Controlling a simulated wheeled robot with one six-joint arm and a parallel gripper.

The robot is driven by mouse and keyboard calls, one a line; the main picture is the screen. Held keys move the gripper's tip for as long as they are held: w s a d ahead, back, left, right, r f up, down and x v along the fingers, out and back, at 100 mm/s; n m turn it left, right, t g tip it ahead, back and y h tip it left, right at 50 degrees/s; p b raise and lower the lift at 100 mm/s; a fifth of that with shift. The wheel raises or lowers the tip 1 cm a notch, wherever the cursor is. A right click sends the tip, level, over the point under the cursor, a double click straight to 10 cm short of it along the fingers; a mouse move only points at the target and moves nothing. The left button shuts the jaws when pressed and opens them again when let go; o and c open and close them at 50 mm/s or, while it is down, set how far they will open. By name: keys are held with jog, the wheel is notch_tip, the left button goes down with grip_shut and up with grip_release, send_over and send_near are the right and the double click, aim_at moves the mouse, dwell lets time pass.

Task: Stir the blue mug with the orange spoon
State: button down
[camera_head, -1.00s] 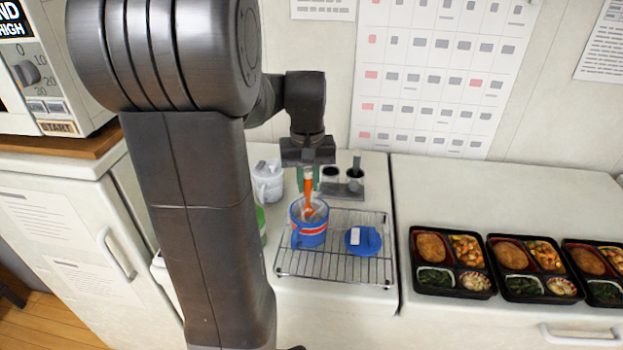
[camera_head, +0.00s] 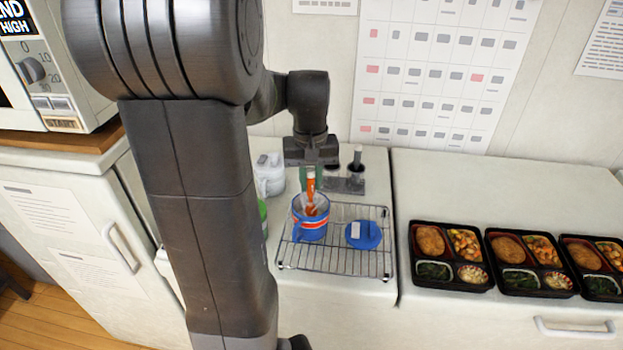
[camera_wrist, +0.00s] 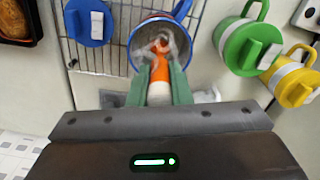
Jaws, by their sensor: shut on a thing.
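The blue mug (camera_head: 311,229) with an orange-red stripe stands upright on the wire rack, its mouth open. The orange spoon (camera_head: 311,189) hangs from my gripper (camera_head: 311,172), with its lower end inside the mug's mouth. In the wrist view, the green fingers of my gripper (camera_wrist: 160,88) are shut on the spoon (camera_wrist: 160,75) by its handle, and the mug (camera_wrist: 137,50) lies just beyond them. The spoon's head is inside the mug. Whether it touches the mug's wall or bottom, I cannot tell.
A blue lid (camera_head: 363,236) lies on the wire rack (camera_head: 345,269) right of the mug. The wrist view shows a green mug (camera_wrist: 243,42) and a yellow mug (camera_wrist: 291,85) nearby. A grey holder (camera_head: 350,186) stands behind the rack. Several bento trays (camera_head: 452,284) sit on the right counter.

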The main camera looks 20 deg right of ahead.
aim_at(311, 169)
jog(key=shift+r+p, duration=2.45)
jog(key=shift+r, duration=0.55)
notch_tip(311, 169, up, 2)
jog(key=shift+r+p, duration=0.2)
jog(key=shift+p, duration=0.9)
jog(key=shift+r+p, duration=0.55)
jog(key=shift+r, duration=0.7)
jog(key=shift+f, duration=0.1)
